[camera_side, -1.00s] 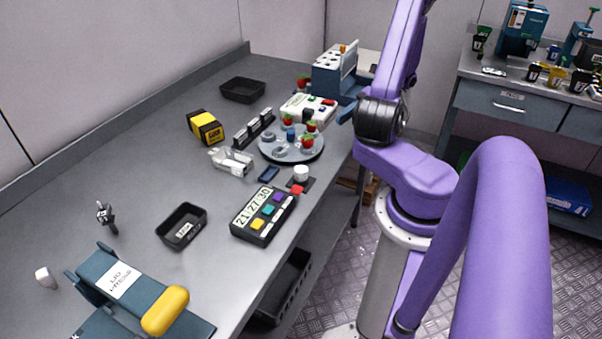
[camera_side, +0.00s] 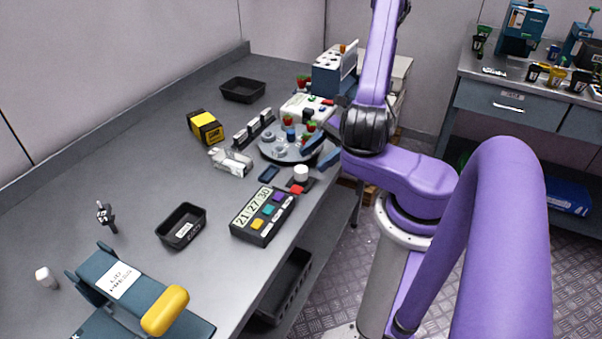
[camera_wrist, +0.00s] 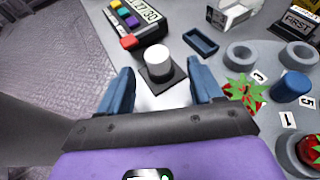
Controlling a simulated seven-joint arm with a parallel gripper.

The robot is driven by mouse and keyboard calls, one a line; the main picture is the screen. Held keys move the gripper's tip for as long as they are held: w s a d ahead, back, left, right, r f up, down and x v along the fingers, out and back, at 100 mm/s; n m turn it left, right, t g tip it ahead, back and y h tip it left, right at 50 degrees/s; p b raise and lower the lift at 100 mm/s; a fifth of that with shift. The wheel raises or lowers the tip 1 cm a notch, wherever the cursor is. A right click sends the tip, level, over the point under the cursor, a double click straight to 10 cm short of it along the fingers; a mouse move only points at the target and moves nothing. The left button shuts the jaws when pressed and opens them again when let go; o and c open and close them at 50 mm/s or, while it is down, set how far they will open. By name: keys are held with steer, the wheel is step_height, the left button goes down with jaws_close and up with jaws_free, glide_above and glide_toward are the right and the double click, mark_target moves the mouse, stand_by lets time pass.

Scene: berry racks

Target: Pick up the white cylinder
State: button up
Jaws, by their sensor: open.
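The white cylinder (camera_side: 301,173) stands upright on a small dark square base near the table's right edge, between the turntable and the timer. In the wrist view the white cylinder (camera_wrist: 157,59) is ahead of my gripper, roughly centred between the fingers but beyond their tips. My gripper (camera_side: 322,150) is open and empty, over the right side of the turntable. In the wrist view both blue fingers of my gripper (camera_wrist: 160,82) are spread apart.
The round grey turntable (camera_side: 268,152) with strawberries and a blue cap is beside my gripper. The timer (camera_side: 249,227) with coloured buttons lies nearer the camera. A red button (camera_wrist: 129,41) is close to the cylinder. A small dark blue tray (camera_side: 269,173) lies to its left.

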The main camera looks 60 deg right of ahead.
mark_target(305, 167)
steer(key=shift+x, duration=2.2)
steer(key=shift+s+a, duration=0.1)
steer(key=shift+s, duration=0.05)
steer(key=c, duration=1.1)
steer(key=shift+r, duration=0.15)
steer(key=shift+c, duration=0.2)
